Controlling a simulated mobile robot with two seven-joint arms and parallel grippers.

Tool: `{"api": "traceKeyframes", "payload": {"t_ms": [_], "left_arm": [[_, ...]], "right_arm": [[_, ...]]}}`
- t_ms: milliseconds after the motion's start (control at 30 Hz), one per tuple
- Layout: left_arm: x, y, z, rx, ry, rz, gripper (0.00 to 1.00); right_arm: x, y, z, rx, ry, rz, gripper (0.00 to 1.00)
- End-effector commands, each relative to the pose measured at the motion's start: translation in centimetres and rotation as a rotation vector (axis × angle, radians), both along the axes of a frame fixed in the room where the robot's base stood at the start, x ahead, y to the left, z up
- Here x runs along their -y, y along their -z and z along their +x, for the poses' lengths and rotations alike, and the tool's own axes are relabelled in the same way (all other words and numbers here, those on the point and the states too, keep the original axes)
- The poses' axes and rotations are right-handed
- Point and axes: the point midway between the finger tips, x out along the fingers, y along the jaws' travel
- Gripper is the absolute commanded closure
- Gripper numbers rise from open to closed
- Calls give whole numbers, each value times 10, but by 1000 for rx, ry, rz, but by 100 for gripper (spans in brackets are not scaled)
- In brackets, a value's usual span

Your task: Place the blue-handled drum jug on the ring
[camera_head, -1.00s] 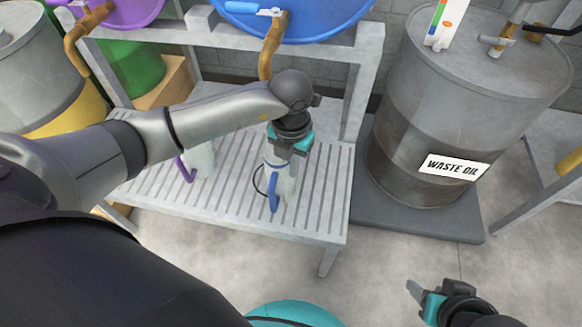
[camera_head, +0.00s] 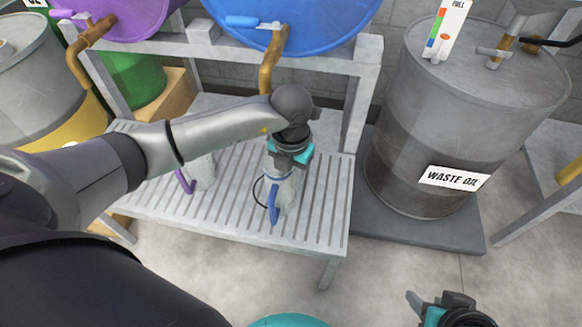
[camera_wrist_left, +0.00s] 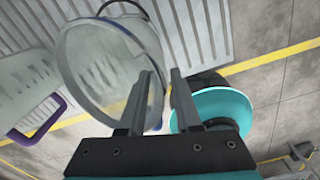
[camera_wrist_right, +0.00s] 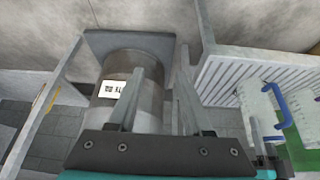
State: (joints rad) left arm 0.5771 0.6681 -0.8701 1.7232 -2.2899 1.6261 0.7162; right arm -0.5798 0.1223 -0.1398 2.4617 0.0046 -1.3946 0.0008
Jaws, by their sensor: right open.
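The blue-handled jug (camera_head: 288,191) is pale and translucent and stands on the slatted rack below the blue drum. Its blue handle (camera_head: 273,205) faces the front. A thin black ring (camera_head: 257,187) shows on the slats to the left of the jug; the rest is hidden by it, so I cannot tell whether the jug is centred. My left gripper (camera_head: 286,168) is above the jug. In the left wrist view the jug (camera_wrist_left: 90,65) is beside and behind the fingers (camera_wrist_left: 162,75), which look apart. My right gripper (camera_head: 425,297) is open and empty, low at the right.
A purple-handled jug (camera_head: 203,172) stands to the left on the same rack (camera_head: 325,215). The blue drum (camera_head: 320,20) and its brass tap (camera_head: 270,65) are above and behind. The waste oil drum (camera_head: 430,125) stands to the right on a dark base. A teal object (camera_head: 288,321) is at the bottom edge.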

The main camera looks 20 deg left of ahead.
Motion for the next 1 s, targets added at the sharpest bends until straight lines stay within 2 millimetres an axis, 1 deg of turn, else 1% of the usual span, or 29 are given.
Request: {"api": "traceKeyframes", "payload": {"t_ms": [100,267,533,800,1000], "left_arm": [[0,-7,0,1,0,0,68],[0,-29,0,1,0,0,68],[0,-61,0,2,0,0,68],[0,-95,1,2,0,-1,68],[0,-114,0,1,-1,-1,68]], "right_arm": [[4,-3,-3,-24,7,-11,50],[7,14,-3,-77,14,-24,50],[7,48,-5,-127,12,-30,50],[8,81,-13,-174,9,-37,50],[9,98,-19,-199,8,-41,50]]}}
